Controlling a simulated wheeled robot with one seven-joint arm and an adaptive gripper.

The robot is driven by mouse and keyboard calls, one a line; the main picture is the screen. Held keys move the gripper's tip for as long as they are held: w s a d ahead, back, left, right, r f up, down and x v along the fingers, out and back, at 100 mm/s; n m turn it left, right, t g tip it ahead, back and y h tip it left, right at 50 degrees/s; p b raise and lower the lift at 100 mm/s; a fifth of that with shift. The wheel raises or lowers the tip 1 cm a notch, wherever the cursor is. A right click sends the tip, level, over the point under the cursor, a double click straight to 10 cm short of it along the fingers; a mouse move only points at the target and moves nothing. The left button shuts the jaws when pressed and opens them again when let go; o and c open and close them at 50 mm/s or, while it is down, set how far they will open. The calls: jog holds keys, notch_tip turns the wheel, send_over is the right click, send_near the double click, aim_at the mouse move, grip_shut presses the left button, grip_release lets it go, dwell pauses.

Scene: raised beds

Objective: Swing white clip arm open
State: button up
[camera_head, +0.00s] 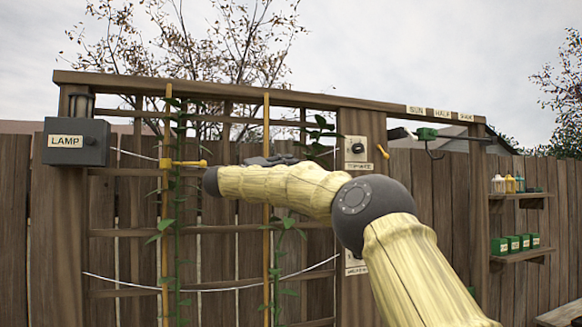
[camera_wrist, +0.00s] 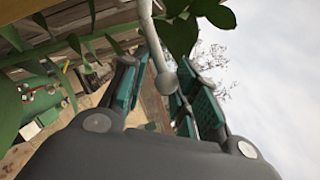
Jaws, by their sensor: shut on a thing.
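The white clip arm (camera_wrist: 152,38) shows in the wrist view as a pale rod with a round knob at its end. The knob sits between the teal-padded fingers of my gripper (camera_wrist: 166,72), which is shut on it. In the head view my gripper (camera_head: 270,160) is at the trellis, beside the right yellow cane, and hides the white clip there. A yellow clip (camera_head: 167,163) sits on the left yellow cane, with its arm pointing right. Green leaves hang close around the clip in the wrist view.
A wooden trellis frame (camera_head: 230,89) with wires and climbing plants stands before a fence. A grey LAMP box (camera_head: 76,141) is at left. A post with a switch panel (camera_head: 356,152) and a yellow lever (camera_head: 383,152) is right of my gripper. Shelves (camera_head: 522,254) hold green boxes.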

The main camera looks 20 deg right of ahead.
jog(key=shift+a+r+m+g+h+p, duration=0.2)
jog(key=shift+r+m+g, duration=0.1)
jog(key=shift+g, duration=0.25)
jog(key=shift+a+r+m+g+h+p, duration=0.15)
jog(key=shift+m+g, duration=0.15)
jog(key=shift+g, duration=0.25)
jog(key=o, duration=1)
jog(key=shift+w+a, duration=0.1)
jog(key=shift+w, duration=0.1)
jog(key=shift+o, duration=0.2)
jog(key=shift+a+f, duration=0.1)
jog(key=shift+f, duration=0.2)
jog(key=v, duration=1.2)
jog(key=shift+w+a+r, duration=0.1)
jog(key=shift+w+a, duration=0.05)
